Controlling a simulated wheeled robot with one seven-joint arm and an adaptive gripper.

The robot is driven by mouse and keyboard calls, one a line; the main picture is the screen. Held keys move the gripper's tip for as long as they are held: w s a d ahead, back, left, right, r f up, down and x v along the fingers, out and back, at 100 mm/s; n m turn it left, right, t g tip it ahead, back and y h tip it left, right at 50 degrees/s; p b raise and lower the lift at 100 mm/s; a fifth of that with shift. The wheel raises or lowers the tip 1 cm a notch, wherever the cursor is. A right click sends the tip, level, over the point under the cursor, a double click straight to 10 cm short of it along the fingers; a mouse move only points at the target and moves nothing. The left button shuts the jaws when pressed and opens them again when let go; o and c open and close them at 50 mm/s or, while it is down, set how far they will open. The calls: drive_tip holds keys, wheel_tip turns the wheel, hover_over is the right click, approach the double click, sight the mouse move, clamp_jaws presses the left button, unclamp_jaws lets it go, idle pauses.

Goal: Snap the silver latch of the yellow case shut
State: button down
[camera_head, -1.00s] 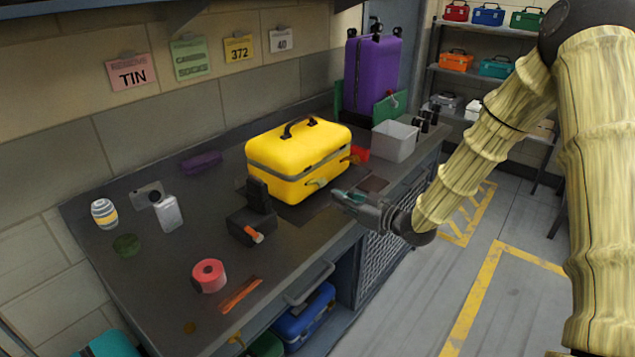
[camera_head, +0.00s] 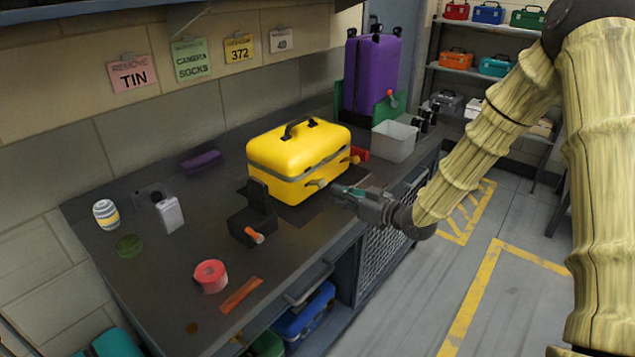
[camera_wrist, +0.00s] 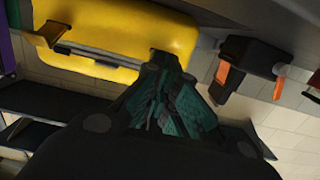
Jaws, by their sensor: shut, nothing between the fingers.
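The yellow case (camera_head: 290,150) stands closed on the dark bench; a grey band runs along its seam, and its black handle is on top. A greyish latch (camera_head: 318,183) sticks out from its front face near the left; its exact angle is hard to tell. A second, brass-coloured latch (camera_head: 352,159) is farther right on the front; it also sticks out in the wrist view (camera_wrist: 46,40). My gripper (camera_head: 338,191) is shut and empty, its tips close to the greyish latch. In the wrist view, my gripper (camera_wrist: 165,78) hides most of that latch; contact cannot be told.
A black holder with an orange part (camera_head: 252,228) stands left of the case. A grey bin (camera_head: 395,141) and a purple suitcase (camera_head: 372,75) stand behind it to the right. A pink roll (camera_head: 210,276) and a white bottle (camera_head: 169,214) are at left. Floor before the bench is clear.

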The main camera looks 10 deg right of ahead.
drive_tip(key=shift+r+p, duration=1)
drive_tip(key=shift+r, duration=0.5)
idle(0.4)
